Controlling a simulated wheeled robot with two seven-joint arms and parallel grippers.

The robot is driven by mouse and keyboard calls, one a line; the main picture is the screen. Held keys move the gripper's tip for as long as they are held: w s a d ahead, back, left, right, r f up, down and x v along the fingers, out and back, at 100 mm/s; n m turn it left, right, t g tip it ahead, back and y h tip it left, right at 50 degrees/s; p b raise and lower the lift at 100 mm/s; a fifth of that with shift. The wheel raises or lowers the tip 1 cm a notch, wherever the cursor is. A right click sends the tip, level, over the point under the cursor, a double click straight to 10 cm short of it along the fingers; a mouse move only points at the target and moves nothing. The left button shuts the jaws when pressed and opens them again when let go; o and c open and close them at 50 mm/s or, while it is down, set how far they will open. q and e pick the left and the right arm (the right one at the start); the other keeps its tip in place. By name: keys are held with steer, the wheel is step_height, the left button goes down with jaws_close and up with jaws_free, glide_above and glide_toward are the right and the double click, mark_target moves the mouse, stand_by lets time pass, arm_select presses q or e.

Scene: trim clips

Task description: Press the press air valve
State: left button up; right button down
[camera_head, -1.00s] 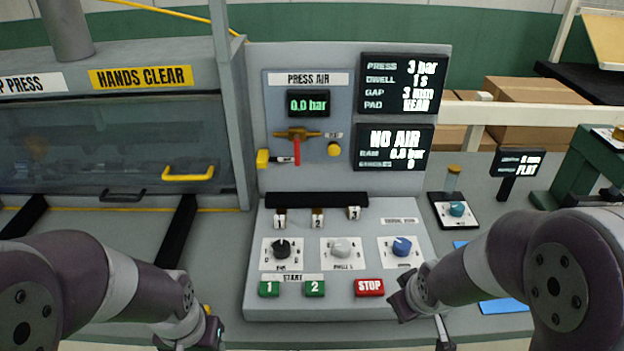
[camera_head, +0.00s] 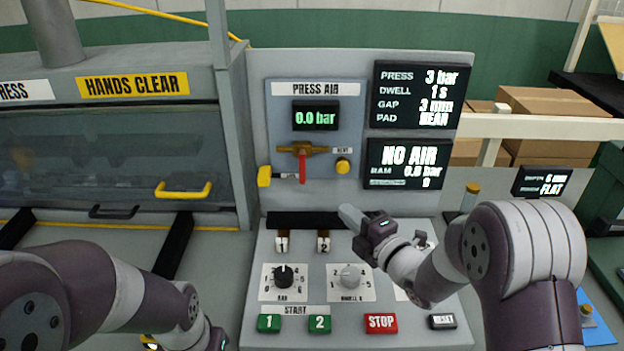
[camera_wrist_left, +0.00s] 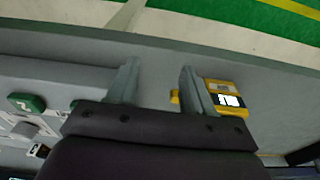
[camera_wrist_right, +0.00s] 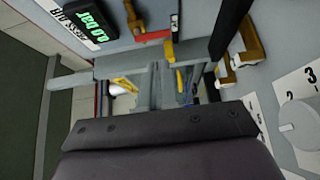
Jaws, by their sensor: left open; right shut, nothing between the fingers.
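The press air valve (camera_head: 302,165) is a brass fitting with a red lever hanging straight down, on the panel under the PRESS AIR label and a display (camera_head: 315,115) reading 0.0 bar. It also shows in the right wrist view, its red lever (camera_wrist_right: 153,37) beyond the fingers. My right gripper (camera_head: 350,214) is shut and empty, in front of the console, below and right of the lever and apart from it. My left gripper (camera_wrist_left: 160,88) is open and empty in the left wrist view; in the head view only its edge shows at the bottom left.
A yellow knob (camera_head: 343,166) marked VENT sits right of the valve, and a yellow block (camera_head: 264,176) sits left. The screen (camera_head: 402,163) reads NO AIR. Below are dials, START buttons (camera_head: 269,323) and a red STOP button (camera_head: 381,323). A yellow-edged device (camera_wrist_left: 228,98) is near my left gripper.

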mark_target(304, 175)
steer(key=p+x, duration=0.3)
steer(key=x, duration=1)
steer(key=shift+w+a+r+p, duration=0.1)
steer(key=shift+w+a+p, duration=0.1)
steer(key=shift+a+p, duration=0.15)
arm_select(q)
steer(key=r, duration=0.3)
steer(key=shift+s+r, duration=0.2)
steer(key=shift+r, duration=0.2)
